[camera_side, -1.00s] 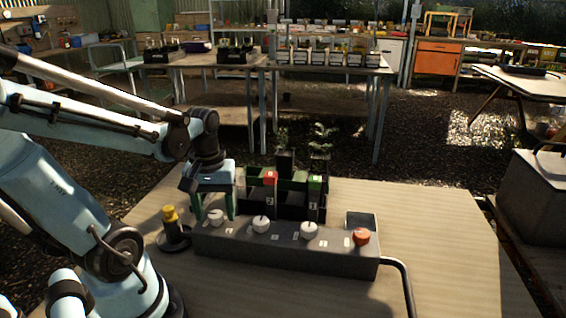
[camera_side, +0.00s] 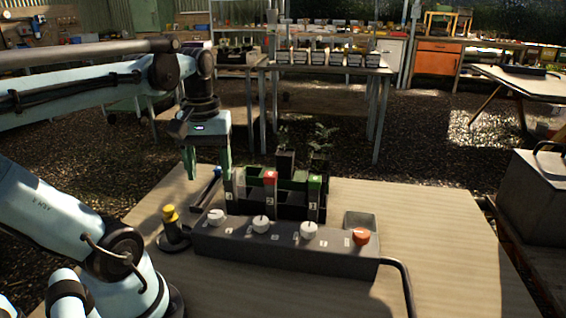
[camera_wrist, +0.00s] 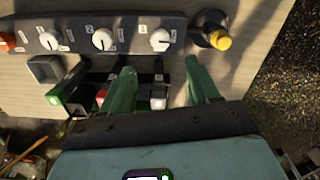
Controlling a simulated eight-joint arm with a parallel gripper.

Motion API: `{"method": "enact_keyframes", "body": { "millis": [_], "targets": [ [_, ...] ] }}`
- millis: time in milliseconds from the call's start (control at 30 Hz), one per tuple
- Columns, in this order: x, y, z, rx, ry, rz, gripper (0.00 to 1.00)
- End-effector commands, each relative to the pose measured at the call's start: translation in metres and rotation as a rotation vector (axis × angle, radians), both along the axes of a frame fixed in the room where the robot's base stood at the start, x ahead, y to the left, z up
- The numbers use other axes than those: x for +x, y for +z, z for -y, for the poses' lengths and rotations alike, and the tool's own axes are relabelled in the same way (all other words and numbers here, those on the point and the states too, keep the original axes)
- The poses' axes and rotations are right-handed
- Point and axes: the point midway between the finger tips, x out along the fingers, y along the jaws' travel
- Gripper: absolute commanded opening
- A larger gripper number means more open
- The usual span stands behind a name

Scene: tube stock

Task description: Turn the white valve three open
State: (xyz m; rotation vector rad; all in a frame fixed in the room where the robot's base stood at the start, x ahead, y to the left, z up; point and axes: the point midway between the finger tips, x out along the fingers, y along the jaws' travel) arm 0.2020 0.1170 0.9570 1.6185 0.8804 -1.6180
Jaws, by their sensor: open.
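A grey valve box (camera_side: 285,250) carries a row of three white knobs and one orange knob. Counting from the left in the side view, the third white knob (camera_side: 308,230) is beside the orange knob (camera_side: 361,237); it also shows in the wrist view (camera_wrist: 49,41). The first white knob (camera_side: 216,217) and the second white knob (camera_side: 261,224) are to its left. My gripper (camera_side: 208,168) is open and empty, raised above the table behind the box's left end. In the wrist view its fingers (camera_wrist: 160,70) point toward the first white knob.
A black tray (camera_side: 290,211) with upright tagged markers, red and green on top, stands behind the box. A yellow-topped post (camera_side: 170,215) on a dark base is at the left end. A black hose (camera_side: 404,280) leaves the right end. The table's right side is clear.

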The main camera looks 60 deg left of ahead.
Motion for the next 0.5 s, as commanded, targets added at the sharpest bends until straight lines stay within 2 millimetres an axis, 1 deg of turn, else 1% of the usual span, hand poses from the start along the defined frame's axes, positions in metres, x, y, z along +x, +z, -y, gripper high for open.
{"method": "enact_keyframes", "body": {
  "millis": [100, 200, 500],
  "targets": [
    [0.0, 0.011, 0.0, 0.0, 0.0, 0.0, 0.61],
    [0.0, 0.016, 0.0, 0.0, 0.0, 0.0, 0.61],
    [0.0, 0.019, 0.0, 0.0, 0.0, 0.0, 0.61]
  ]
}}
